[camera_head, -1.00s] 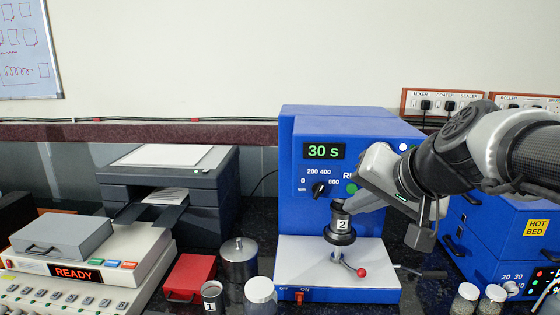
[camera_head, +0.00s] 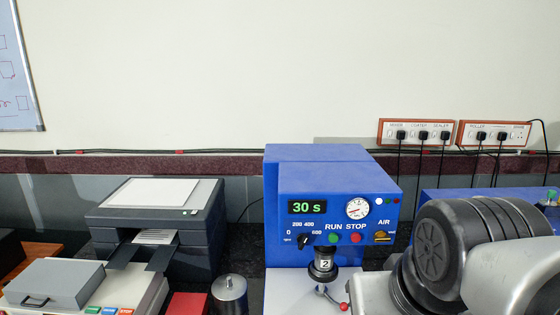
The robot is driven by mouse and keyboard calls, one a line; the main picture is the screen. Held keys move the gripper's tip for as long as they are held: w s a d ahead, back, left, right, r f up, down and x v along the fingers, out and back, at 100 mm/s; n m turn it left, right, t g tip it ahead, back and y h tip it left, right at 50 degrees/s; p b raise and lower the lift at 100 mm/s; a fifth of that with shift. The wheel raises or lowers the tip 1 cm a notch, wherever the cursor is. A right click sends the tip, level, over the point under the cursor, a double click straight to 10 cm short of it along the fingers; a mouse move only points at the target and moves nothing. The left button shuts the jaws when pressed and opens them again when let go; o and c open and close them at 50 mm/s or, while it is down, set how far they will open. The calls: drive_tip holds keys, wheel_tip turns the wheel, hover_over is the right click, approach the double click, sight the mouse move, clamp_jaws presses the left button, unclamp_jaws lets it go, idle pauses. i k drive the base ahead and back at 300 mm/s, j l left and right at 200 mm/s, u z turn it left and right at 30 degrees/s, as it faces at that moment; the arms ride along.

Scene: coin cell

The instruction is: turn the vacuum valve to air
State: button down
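The blue machine (camera_head: 330,180) stands at the centre, with a green "30 s" display and a round gauge (camera_head: 358,208) on its front. A small brass-coloured fitting (camera_head: 381,237) sits under the "AIR" label at the right of this front; it looks like the valve, but its exact setting is too small to tell. Links of my arm fill the lower right of the picture, right of the machine. My gripper is out of the picture, so its fingers and anything in them are hidden.
A printer (camera_head: 160,220), a metal canister (camera_head: 229,292) and a grey box (camera_head: 54,282) are to the left. Another blue unit (camera_head: 450,197) stands behind my arm.

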sight(379, 236)
drive_tip(key=z, duration=0.4)
drive_tip(key=k+j+z, duration=0.15)
drive_tip(key=z, duration=0.25)
drive_tip(key=k+z, duration=0.35)
